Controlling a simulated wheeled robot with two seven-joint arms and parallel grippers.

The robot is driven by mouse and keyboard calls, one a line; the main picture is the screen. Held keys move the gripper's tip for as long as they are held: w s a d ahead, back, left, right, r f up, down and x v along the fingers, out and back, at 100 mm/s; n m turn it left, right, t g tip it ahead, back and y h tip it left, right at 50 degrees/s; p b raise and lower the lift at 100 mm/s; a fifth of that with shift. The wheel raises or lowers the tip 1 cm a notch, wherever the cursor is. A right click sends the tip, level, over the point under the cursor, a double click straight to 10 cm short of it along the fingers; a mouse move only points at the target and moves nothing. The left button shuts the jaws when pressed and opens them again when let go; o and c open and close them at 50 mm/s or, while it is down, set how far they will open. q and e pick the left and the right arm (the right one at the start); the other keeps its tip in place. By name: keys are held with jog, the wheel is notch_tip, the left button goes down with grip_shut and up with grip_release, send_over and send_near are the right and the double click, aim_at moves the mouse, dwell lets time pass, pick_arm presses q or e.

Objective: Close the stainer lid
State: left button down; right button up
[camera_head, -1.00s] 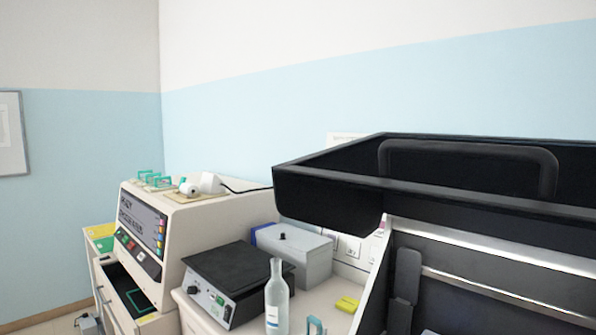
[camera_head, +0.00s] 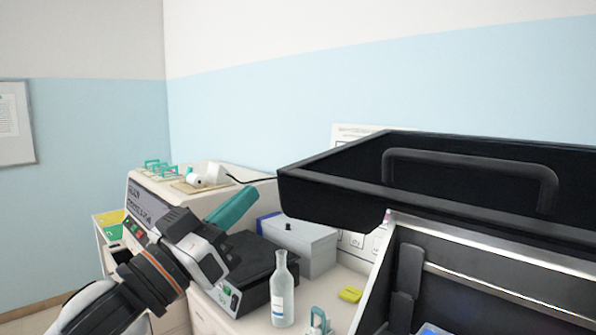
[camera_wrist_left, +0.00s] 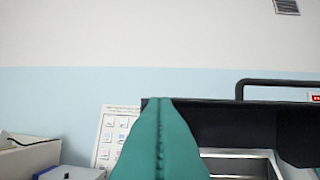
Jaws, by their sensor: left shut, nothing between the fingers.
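The stainer lid (camera_head: 340,195) is a large black panel with a raised rim and a bar handle (camera_head: 470,160). It stands open above the stainer (camera_head: 480,285) at the right of the head view. The lid (camera_wrist_left: 220,125) and its handle also show at the right of the left wrist view. My left gripper (camera_head: 240,203) has teal fingers, which are shut and empty. It is in the air left of the lid, apart from it, in front of the grey box and hot plate. Its fingers (camera_wrist_left: 160,135) point toward the back wall. My right gripper is out of view.
A glass bottle (camera_head: 282,290), a grey box (camera_head: 308,245) and a black-topped hot plate (camera_head: 255,290) stand on the bench left of the stainer. A beige machine (camera_head: 140,200) with small racks on top is farther left.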

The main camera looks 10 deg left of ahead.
pick_arm(q)
jog(key=s+d+r+m+h, duration=0.2)
jog(key=s, duration=0.2)
notch_tip(320, 180, up, 5)
jog(key=p, duration=1.1)
send_over(298, 180)
jog(key=s, duration=0.3)
jog(key=shift+g, duration=0.4)
jog(key=shift+d+f, duration=0.15)
jog(key=shift+f, duration=2.05)
jog(key=shift+d, duration=0.1)
